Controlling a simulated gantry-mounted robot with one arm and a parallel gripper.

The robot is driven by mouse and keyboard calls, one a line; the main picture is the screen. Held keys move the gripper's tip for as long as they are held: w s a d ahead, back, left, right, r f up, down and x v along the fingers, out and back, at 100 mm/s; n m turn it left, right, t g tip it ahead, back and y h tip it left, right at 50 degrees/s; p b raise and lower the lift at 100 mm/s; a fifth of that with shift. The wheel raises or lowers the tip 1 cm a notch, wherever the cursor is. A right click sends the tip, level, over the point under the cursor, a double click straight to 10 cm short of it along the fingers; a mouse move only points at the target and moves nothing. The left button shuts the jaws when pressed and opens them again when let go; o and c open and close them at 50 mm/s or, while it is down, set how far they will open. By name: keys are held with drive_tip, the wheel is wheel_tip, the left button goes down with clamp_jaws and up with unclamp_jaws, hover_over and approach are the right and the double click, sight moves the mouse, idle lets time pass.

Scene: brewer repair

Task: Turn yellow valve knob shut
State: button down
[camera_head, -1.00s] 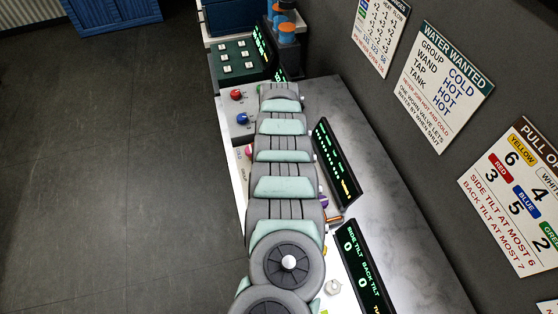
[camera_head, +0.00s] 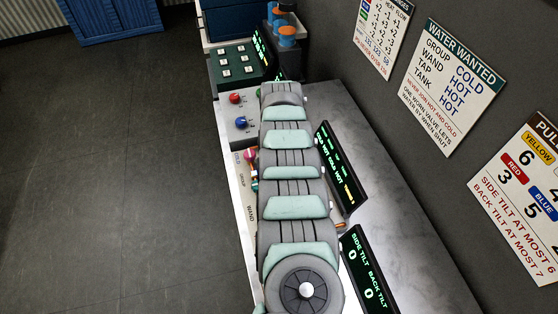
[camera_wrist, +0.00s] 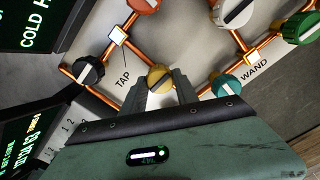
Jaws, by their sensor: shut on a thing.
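The yellow valve knob (camera_wrist: 159,77) shows in the wrist view, on a white panel with copper pipes, near the label TAP. My gripper (camera_wrist: 163,82) has its two fingers on either side of the knob and is shut on it. The knob's lower part is hidden by the fingers. In the head view my arm covers the yellow knob and my gripper.
In the wrist view a black knob (camera_wrist: 88,72) lies left, an orange knob (camera_wrist: 145,4) above, a teal knob (camera_wrist: 226,84) close right and a green knob (camera_wrist: 301,28) farther right. A tilt display (camera_head: 368,268) reads 0 and 0 in the head view.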

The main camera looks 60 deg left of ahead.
drive_tip(key=c, duration=0.9)
unclamp_jaws()
drive_tip(key=shift+c, duration=0.2)
drive_tip(key=shift+r, duration=0.1)
wheel_tip(320, 180, up, 11)
drive_tip(key=shift+f+b, duration=0.2)
drive_tip(key=shift+b, duration=0.2)
